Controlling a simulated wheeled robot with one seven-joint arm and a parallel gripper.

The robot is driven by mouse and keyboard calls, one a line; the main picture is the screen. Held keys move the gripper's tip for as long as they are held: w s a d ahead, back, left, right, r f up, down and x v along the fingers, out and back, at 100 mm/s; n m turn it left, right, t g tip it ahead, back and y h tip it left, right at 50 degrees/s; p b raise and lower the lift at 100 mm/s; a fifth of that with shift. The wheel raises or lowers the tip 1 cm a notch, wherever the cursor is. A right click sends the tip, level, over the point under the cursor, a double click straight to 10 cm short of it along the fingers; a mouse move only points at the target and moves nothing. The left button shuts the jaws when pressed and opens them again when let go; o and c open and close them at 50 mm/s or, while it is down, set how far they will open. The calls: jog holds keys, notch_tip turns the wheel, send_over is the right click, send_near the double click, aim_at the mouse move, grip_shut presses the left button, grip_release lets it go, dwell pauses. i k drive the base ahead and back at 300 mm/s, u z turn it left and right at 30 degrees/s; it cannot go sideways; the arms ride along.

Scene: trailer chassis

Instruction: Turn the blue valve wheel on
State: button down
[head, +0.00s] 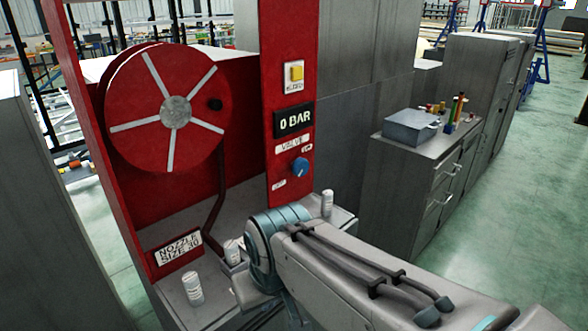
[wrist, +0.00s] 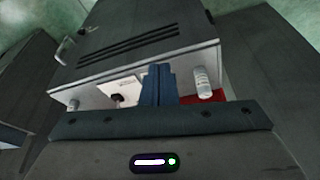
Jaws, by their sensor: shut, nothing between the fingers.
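The blue valve wheel (head: 300,167) is a small round knob on the red panel (head: 287,85) in the head view. It sits below a VALVE label and a black display (head: 294,121) reading 0 BAR. My arm reaches in from the lower right, below the panel, and the valve wheel is in plain view above it. My gripper is not clearly seen in the head view. In the wrist view my gripper (wrist: 158,85) shows dark fingers pressed together with nothing between them. The valve wheel cannot be made out in the wrist view.
A red hose reel (head: 176,111) is left of the panel. White cylinders (head: 192,289) stand on the grey ledge below; one cylinder (wrist: 203,82) shows beside my fingers. A yellow button (head: 296,73) is above the display. A grey cabinet (head: 407,190) stands at right, with open floor beyond.

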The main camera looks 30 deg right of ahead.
aim_at(300, 167)
jog(key=u, duration=0.55)
jog(key=k, duration=1.3)
jog(key=z, duration=0.1)
jog(key=i, duration=0.55)
jog(key=z, duration=0.7)
jog(key=i, duration=1.1)
jog(key=u, duration=0.5)
